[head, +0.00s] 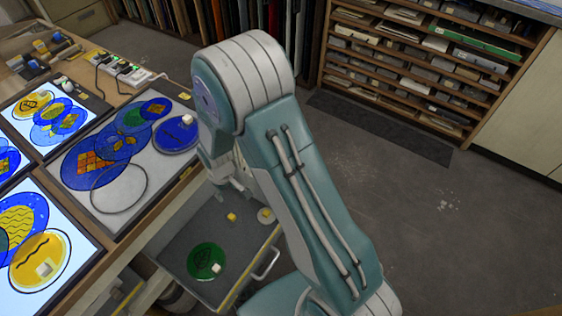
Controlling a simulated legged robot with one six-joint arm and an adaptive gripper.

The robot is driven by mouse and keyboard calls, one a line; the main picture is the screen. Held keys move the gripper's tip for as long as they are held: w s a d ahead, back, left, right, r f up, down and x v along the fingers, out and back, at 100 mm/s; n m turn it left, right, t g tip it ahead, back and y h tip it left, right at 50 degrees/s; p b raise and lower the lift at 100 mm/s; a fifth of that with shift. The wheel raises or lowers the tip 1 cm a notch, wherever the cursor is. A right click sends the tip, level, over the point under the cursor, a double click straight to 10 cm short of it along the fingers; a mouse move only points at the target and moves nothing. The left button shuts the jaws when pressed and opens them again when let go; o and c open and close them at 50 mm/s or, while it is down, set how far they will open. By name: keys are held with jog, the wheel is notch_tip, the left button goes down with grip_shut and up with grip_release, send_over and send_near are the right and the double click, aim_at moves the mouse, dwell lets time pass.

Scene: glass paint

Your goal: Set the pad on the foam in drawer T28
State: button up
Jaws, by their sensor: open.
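An open drawer (174,262) with a grey foam-like floor sits below the bench; I cannot read a label T28 on it. In it lie a green disc (203,257) with a small white block (216,268) on it, a yellow block (231,217), and a small pale round piece with a yellow block (266,215) at the right. I cannot tell which piece is the pad. My gripper (236,188) is open above the drawer's far end, partly hidden by my arm. I see nothing held in it.
The bench at left carries lit panels with coloured glass discs, a grey panel (165,163) with blue discs, and a power strip (118,68). A drawer handle (266,264) sticks out at right. A shelf rack (430,60) stands at the back; the floor (470,225) at right is clear.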

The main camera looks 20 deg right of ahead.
jog(key=s+d+r+m+t, duration=0.1)
jog(key=s+d+r, duration=0.1)
jog(key=r, duration=0.6)
jog(key=s+d+r+m+t, duration=0.1)
jog(key=d+r, duration=0.1)
jog(key=r, duration=0.5)
jog(key=s+d+r+m+t, duration=0.1)
jog(key=s+d+r, duration=0.15)
jog(key=r, duration=0.55)
jog(key=s+d+r+m+t, duration=0.1)
jog(key=s+d+r, duration=0.1)
jog(key=s+r, duration=0.3)
jog(key=s+d+r+m+t, duration=0.1)
jog(key=s+d+r+m, duration=0.1)
jog(key=s+r, duration=0.3)
jog(key=s+d, duration=0.1)
jog(key=s, duration=0.3)
jog(key=shift+r, duration=0.3)
